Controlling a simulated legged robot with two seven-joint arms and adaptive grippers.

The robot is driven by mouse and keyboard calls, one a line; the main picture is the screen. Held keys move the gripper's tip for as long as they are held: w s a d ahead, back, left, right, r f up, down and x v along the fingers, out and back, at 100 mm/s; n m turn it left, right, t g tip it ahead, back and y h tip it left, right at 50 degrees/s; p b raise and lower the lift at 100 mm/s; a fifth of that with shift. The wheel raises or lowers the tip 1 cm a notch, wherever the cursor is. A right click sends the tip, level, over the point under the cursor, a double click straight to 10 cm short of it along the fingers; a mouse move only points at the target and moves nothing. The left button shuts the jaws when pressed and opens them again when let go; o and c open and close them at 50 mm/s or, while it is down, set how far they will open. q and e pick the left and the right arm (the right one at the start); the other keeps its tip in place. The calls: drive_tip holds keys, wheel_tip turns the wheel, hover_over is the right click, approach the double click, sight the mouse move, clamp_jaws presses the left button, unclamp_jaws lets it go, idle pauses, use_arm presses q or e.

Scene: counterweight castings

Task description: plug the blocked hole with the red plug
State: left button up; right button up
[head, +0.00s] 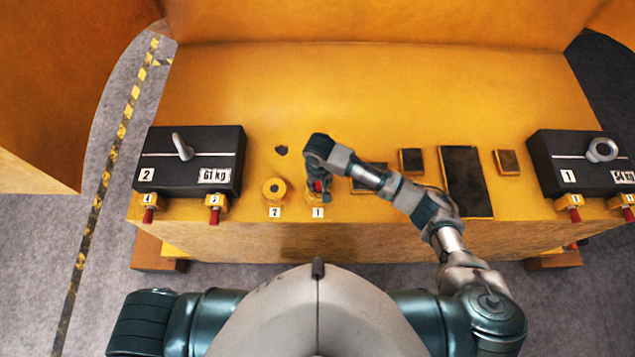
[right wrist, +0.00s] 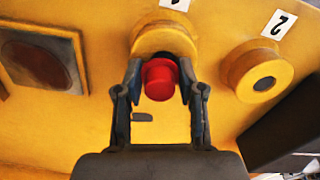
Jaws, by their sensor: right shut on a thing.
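My right gripper (head: 319,185) points down over the yellow ring marked 1 (head: 318,202). In the right wrist view its two fingers (right wrist: 160,78) are shut on the red plug (right wrist: 160,82). The plug's red end overlaps the near edge of ring 1 (right wrist: 163,38); I cannot tell whether it is in the hole or just above it. The hole of ring 1 is mostly hidden. To its left in the head view is the yellow ring marked 2 (head: 274,188), with a dark centre that also shows in the right wrist view (right wrist: 264,83). My left gripper is out of view.
A black 61 kg casting (head: 200,150) with a grey lever stands at the left. A black 54 kg casting (head: 570,150) with a ring stands at the right. Dark rectangular pockets (head: 466,180) lie right of the ring area. The yellow surface (head: 370,90) behind is clear.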

drive_tip(key=shift+a+f, duration=0.1)
drive_tip(key=shift+f, duration=0.05)
drive_tip(key=shift+a+f, duration=0.1)
drive_tip(key=shift+f, duration=0.25)
drive_tip(key=o, duration=1)
drive_tip(key=shift+r, duration=0.15)
wheel_tip(320, 180, up, 12)
drive_tip(key=shift+f, duration=0.2)
